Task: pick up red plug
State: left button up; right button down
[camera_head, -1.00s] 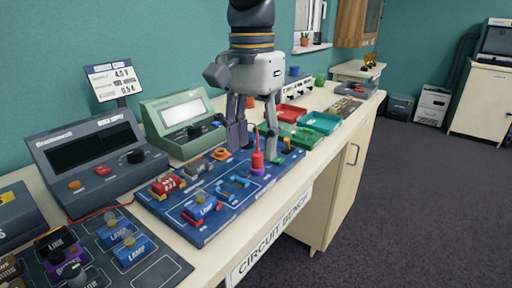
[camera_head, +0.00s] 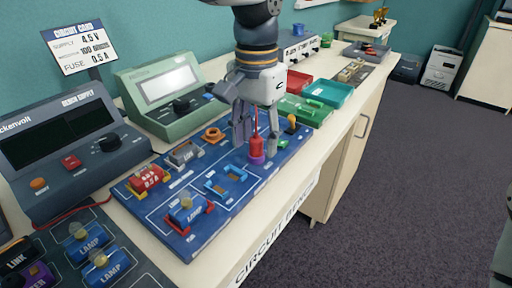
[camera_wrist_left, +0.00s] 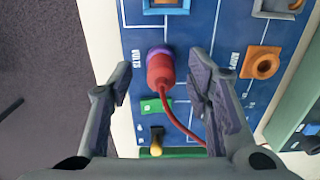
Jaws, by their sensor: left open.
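The red plug (camera_head: 257,147) stands upright in a purple socket ring (camera_head: 257,159) on the blue circuit board, with a red cord from its top. My left gripper (camera_head: 257,142) is open above the board, with its fingers to either side of the plug. The cord runs off below the right finger there. My right gripper is not in view.
The blue board (camera_head: 178,218) carries a lamp block (camera_head: 190,209), a red battery block (camera_head: 149,179), and an orange ring (camera_head: 213,135). A green meter (camera_head: 170,92) and a bench supply (camera_head: 70,140) stand behind. Green (camera_head: 303,111) and teal (camera_head: 328,93) trays lie beyond the gripper.

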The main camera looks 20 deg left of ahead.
pick_arm(q)
jog(key=shift+f, duration=0.6)
grip_shut()
jog(key=shift+w+r, duration=0.1)
jog(key=shift+r, duration=0.05)
